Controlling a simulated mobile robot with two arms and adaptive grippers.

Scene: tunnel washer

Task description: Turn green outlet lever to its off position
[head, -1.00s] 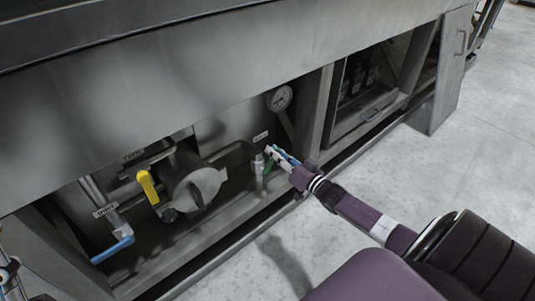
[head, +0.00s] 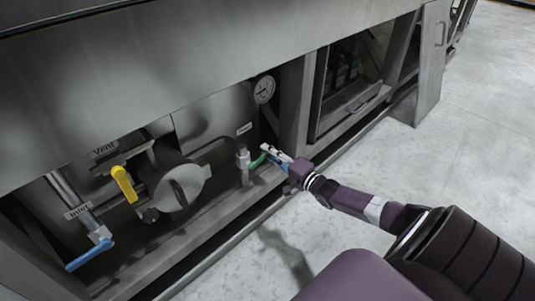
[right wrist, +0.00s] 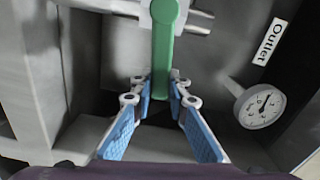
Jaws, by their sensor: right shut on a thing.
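The green outlet lever (head: 257,160) sits on a small upright valve (head: 243,157) below the outlet label in the head view. The lever points out sideways to the right from the valve. My right gripper (head: 270,152) is at the lever's outer end. In the right wrist view the green lever (right wrist: 164,45) runs down between the blue-padded fingers of the right gripper (right wrist: 162,90), which are shut on it. The valve body is only partly visible there. My left gripper is not in view.
A yellow vent lever (head: 124,184) and a blue inlet lever (head: 90,255) are to the left. A round gauge (head: 263,89) is above the valve, and also shows in the wrist view (right wrist: 260,106). A frame post (head: 296,105) stands close right. The floor (head: 450,180) is clear.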

